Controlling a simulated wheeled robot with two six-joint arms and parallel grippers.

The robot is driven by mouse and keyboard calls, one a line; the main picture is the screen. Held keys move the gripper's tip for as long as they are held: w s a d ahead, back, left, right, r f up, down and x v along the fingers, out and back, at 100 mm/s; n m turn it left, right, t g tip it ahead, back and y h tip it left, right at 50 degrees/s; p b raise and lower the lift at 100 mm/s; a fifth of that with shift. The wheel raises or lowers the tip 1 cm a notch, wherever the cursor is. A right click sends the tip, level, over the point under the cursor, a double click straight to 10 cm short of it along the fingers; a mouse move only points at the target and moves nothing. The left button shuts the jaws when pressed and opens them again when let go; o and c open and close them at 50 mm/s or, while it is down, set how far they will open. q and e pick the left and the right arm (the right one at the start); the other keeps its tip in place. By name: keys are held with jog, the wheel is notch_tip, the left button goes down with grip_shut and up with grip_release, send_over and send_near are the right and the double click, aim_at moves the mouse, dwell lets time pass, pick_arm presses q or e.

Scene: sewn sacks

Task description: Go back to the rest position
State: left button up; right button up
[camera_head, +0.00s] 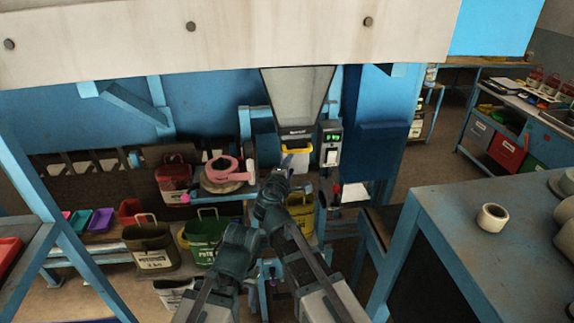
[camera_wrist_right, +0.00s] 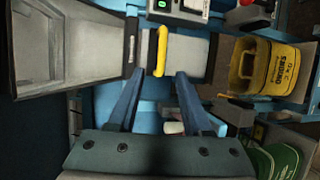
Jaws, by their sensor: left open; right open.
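My right gripper (camera_head: 285,166) reaches up to just under the metal hopper (camera_head: 298,95) in the head view. In the right wrist view my right gripper (camera_wrist_right: 160,74) has its two blue fingers apart. A yellow rim or handle (camera_wrist_right: 160,50) lies just beyond the fingertips; no grip on it shows. In the head view a white and yellow sack (camera_head: 297,159) is under the hopper, partly hidden by that gripper. My left gripper (camera_head: 240,246) is lower and further left, in front of the green sack (camera_head: 206,232). Its fingers are hard to make out.
A control box (camera_head: 330,145) is right of the hopper. An olive sack (camera_head: 150,240) and a dark red sack (camera_head: 174,176) are at left.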

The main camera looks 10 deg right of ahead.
jog(key=s+d+f+m+g+y, duration=0.1)
jog(key=s+d+f+m+g, duration=0.45)
jog(key=s+f, duration=0.25)
jog(key=s+d+f+m+g+y, duration=0.1)
jog(key=s+d+f+m+g, duration=0.45)
jog(key=s+f, duration=0.2)
jog(key=s+a+f+m+g+y, duration=0.3)
jog(key=s+a+m+y, duration=0.15)
jog(key=s, duration=0.55)
jog(key=s+a+f+n+b, duration=0.1)
jog(key=a+f+b, duration=0.2)
jog(key=f+b, duration=0.3)
jog(key=s+a+f+n+h+b, duration=0.1)
jog(key=s+a+f+n+b, duration=0.1)
jog(key=a+f+b, duration=0.2)
jog(key=s+a+f+n+g+h+b, duration=0.1)
jog(key=a+f+b, duration=0.3)
jog(key=f+b, duration=0.6)
jog(key=shift+s+b, duration=0.4)
jog(key=shift+s, duration=0.1)
